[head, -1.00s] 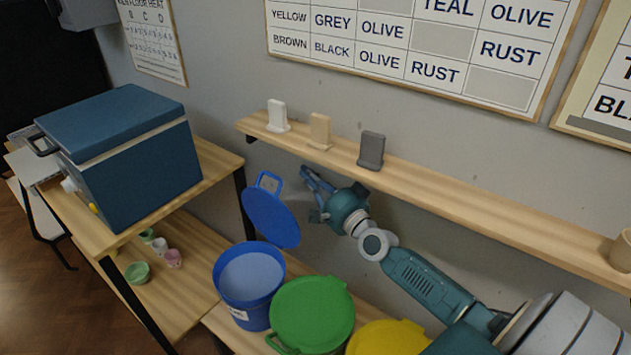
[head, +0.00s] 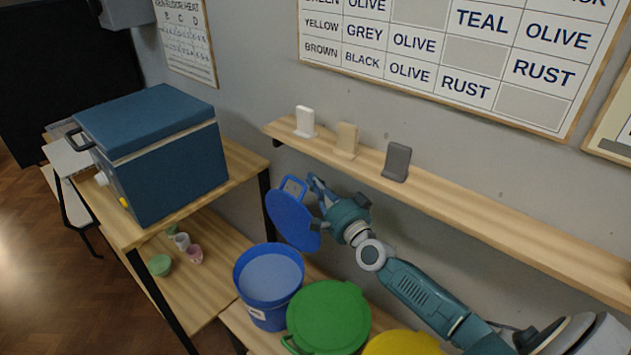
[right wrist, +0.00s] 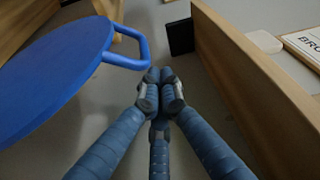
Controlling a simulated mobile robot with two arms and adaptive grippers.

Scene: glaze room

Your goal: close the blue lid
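The blue lid (head: 291,222) stands open, tilted up behind the blue bucket (head: 262,312), whose top is open and shows pale blue contents. The lid's loop handle (head: 293,186) is at its upper edge. My right gripper (head: 314,181) is beside the lid's right edge, behind the bucket, on the wall side. In the right wrist view the lid (right wrist: 50,78) and handle (right wrist: 132,50) are left of my gripper (right wrist: 160,76). Its fingers are together with nothing visible between them; I cannot tell whether they touch the lid. My left gripper is out of view.
A green-lidded bucket (head: 328,316) and a yellow lid (head: 402,345) stand right of the blue bucket. A wall shelf (head: 460,207) with several small tiles runs above my right arm. A blue kiln-like box (head: 160,150) stands on the left table. Small cups sit below it.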

